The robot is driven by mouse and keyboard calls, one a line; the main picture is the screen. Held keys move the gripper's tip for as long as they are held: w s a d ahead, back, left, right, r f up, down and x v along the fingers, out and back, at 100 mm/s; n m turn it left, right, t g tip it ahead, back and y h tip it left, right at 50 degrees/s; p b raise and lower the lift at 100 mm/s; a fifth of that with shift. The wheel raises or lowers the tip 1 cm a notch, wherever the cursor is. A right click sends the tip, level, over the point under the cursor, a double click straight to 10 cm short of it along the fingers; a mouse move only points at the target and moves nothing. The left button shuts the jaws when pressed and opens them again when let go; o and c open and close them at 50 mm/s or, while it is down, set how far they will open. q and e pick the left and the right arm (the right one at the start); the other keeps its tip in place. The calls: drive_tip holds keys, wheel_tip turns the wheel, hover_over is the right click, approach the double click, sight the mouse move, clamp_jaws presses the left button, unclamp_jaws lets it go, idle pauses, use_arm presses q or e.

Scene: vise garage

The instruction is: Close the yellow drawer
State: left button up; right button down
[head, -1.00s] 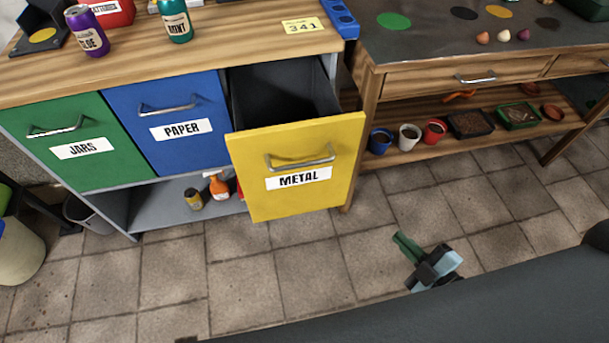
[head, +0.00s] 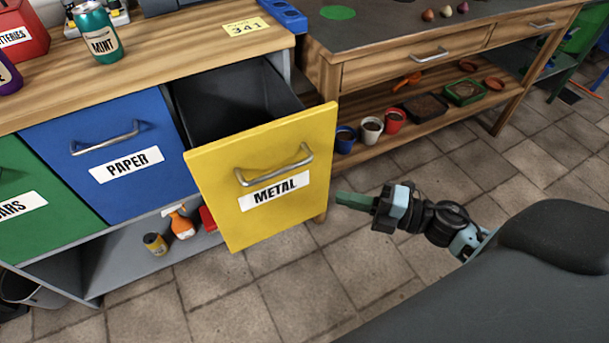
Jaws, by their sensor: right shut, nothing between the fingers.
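The yellow drawer (head: 228,168), labelled METAL, stands pulled out of the cabinet, and its dark inside shows behind the front panel. It has a grey bar handle (head: 274,166). My right gripper (head: 342,199) is shut and empty. In the picture its green fingertips are just right of the drawer front's lower right edge. I cannot tell whether they touch it, but a small gap seems to show. My left gripper is not in view.
The blue PAPER drawer (head: 60,160) and green JARS drawer (head: 15,235) are shut. A workbench (head: 385,62) with pots on its lower shelf stands right of the cabinet. The tiled floor (head: 225,310) in front is clear.

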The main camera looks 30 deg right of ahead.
sight(305, 176)
drive_tip(key=w+a, duration=0.2)
drive_tip(key=w, duration=0.1)
drive_tip(key=w+a, duration=0.1)
drive_tip(key=w, duration=0.2)
drive_tip(key=w+a, duration=0.2)
drive_tip(key=w, duration=0.1)
drive_tip(key=shift+a, duration=0.3)
drive_tip(key=shift+w, duration=0.1)
